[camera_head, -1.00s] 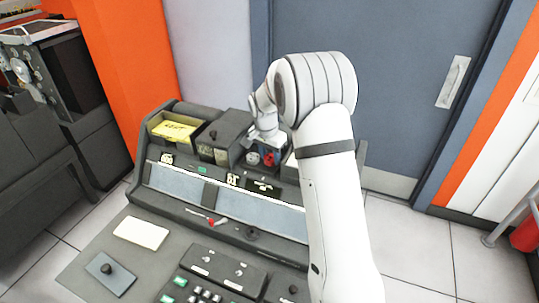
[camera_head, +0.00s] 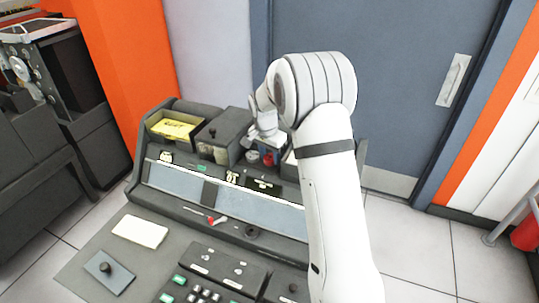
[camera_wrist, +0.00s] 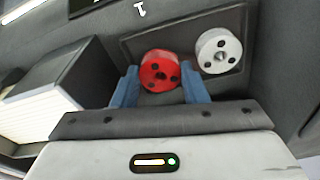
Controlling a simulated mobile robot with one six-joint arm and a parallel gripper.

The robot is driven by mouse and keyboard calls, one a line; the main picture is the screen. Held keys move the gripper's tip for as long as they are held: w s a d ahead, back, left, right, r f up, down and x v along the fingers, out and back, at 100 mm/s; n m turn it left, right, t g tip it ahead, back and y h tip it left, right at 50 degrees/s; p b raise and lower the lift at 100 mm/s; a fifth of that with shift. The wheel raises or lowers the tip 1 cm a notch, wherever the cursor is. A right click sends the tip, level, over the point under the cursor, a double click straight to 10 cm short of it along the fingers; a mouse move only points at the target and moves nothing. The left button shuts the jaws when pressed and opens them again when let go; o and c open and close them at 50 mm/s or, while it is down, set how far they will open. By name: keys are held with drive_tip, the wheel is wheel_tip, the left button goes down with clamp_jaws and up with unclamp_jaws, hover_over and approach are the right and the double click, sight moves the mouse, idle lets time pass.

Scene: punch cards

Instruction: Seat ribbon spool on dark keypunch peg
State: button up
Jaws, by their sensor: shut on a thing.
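A red ribbon spool (camera_wrist: 160,70) with dark holes in its face sits between the two blue fingers of my gripper (camera_wrist: 160,88) in the wrist view. My gripper is shut on it. A white spool (camera_wrist: 218,50) is just to its right, against a dark recessed panel (camera_wrist: 185,30). The red spool also shows small in the head view (camera_head: 267,158), partly behind my gripper, on the upper part of the grey keypunch (camera_head: 190,105). The dark peg is not visible, and I cannot tell whether the red spool is around it.
An open bin with yellow cards (camera_head: 175,129) and a dark lidded box (camera_head: 222,128) stand left of my gripper. A pale box-like stack (camera_wrist: 45,100) is close to the left finger in the wrist view. A cream card (camera_head: 140,231) lies on the desk near the keys.

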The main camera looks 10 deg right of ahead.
drive_tip(key=shift+f+b, duration=0.35)
drive_tip(key=shift+b, duration=0.15)
idle(0.5)
drive_tip(key=o, duration=1)
drive_tip(key=shift+f, duration=0.15)
drive_tip(key=shift+s, duration=0.15)
drive_tip(key=shift+c, duration=1.3)
drive_tip(key=shift+r, duration=0.25)
drive_tip(key=o, duration=0.4)
drive_tip(key=shift+d+r+p, duration=0.1)
drive_tip(key=shift+r+p, duration=0.2)
drive_tip(key=shift+p, duration=0.1)
drive_tip(key=shift+c, duration=0.2)
wheel_tip(320, 180, up, 8)
drive_tip(key=p, duration=0.4)
